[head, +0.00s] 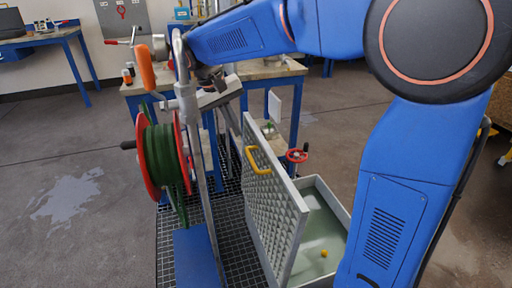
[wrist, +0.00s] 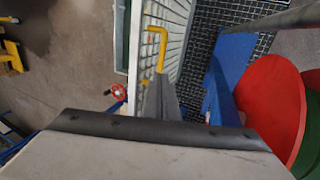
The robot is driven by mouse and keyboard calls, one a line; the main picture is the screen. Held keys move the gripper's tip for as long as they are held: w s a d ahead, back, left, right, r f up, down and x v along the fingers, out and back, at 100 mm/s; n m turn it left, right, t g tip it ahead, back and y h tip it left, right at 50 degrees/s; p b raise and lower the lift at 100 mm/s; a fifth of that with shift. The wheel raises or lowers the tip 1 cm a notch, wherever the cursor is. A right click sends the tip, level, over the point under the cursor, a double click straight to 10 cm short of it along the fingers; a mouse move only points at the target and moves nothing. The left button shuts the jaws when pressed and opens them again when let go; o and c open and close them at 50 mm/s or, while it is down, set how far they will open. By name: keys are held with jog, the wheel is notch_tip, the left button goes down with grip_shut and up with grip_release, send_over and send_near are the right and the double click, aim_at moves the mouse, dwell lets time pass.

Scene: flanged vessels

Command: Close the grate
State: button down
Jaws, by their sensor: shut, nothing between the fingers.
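The grate (head: 277,205) is a pale perforated panel. It stands open, nearly upright, along the left side of a shallow basin (head: 341,199). A yellow handle (head: 257,160) is fixed to its left face near the top. My gripper (head: 238,133) is shut and empty, pointing down on the handle side of the grate, beyond the handle in the head view. In the wrist view, the shut fingers (wrist: 164,82) lie just below the yellow handle (wrist: 158,45), beside the grate (wrist: 165,20). I cannot tell whether they touch the grate.
A hose reel (head: 165,163) with red discs and green hose stands left of the grate, on a post over dark floor grating (head: 232,235). A yellow ball (head: 324,253) lies in the basin. A red valve wheel (head: 297,155) is behind the basin. A workbench (head: 265,70) stands behind.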

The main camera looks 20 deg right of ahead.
send_near(250, 158)
jog(key=x, duration=0.5)
jog(key=shift+d+f, duration=0.2)
jog(key=shift+d, duration=0.85)
jog(key=shift+d+f, duration=0.2)
jog(key=shift+d, duration=0.85)
